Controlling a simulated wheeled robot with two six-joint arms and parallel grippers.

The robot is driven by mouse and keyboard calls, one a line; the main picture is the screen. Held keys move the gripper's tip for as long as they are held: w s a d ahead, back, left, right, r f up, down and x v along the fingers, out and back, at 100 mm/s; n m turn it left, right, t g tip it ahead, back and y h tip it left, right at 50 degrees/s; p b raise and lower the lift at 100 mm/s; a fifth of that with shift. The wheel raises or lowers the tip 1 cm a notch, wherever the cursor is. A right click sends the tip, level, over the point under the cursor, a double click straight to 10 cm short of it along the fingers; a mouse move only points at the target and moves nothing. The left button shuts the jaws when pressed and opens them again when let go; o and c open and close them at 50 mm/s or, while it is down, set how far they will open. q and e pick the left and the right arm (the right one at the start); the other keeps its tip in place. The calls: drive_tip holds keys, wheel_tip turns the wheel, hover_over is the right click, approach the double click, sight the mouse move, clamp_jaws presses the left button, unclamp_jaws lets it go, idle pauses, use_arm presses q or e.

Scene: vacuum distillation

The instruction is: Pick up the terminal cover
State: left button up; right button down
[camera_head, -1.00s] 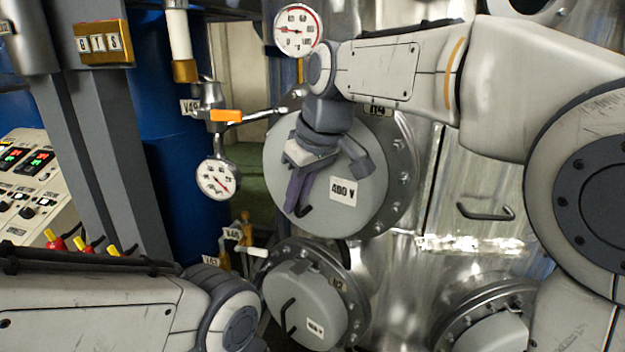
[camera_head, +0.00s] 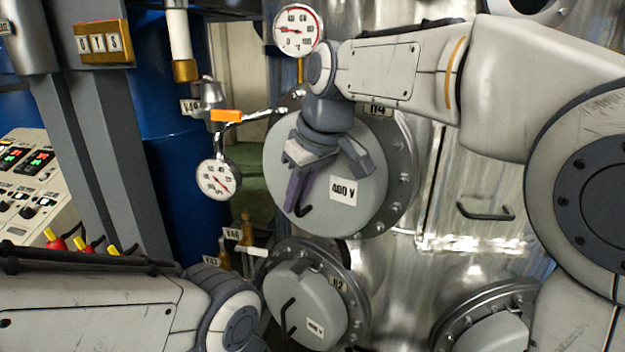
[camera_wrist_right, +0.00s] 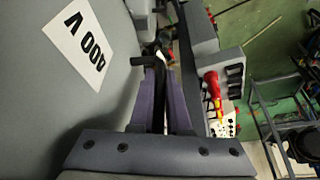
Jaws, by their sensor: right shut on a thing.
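The terminal cover (camera_head: 349,165) is a round grey disc with a white 400 V label and a black handle (camera_head: 304,208), mounted on a bolted flange under an H4 tag. Its grey face and label also fill the left of the right wrist view (camera_wrist_right: 60,100). My right gripper (camera_head: 298,200) is in front of the cover with its purple fingers at the handle. In the right wrist view the fingers (camera_wrist_right: 165,85) are shut on the black handle, part of which shows beyond them. Of my left arm only a link shows at lower left; its gripper is out of view.
A second grey cover (camera_head: 312,300) with an H2 tag sits below, and another (camera_head: 495,335) at lower right. Gauges (camera_head: 298,30) (camera_head: 218,180) and an orange-handled valve (camera_head: 228,116) are left of the cover. A control panel (camera_head: 30,185) stands at far left.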

drive_tip(key=shift+r, duration=0.2)
drive_tip(key=shift+r+b, duration=0.35)
drive_tip(key=shift+r, duration=1.2)
drive_tip(key=s+a+b, duration=0.2)
drive_tip(key=s+b, duration=0.1)
drive_tip(key=s, duration=0.5)
drive_tip(key=s+a+b, duration=0.3)
drive_tip(key=s+b, duration=0.1)
drive_tip(key=s, duration=0.5)
drive_tip(key=shift+a, duration=0.25)
drive_tip(key=shift+s+a, duration=0.1)
drive_tip(key=shift+s, duration=0.05)
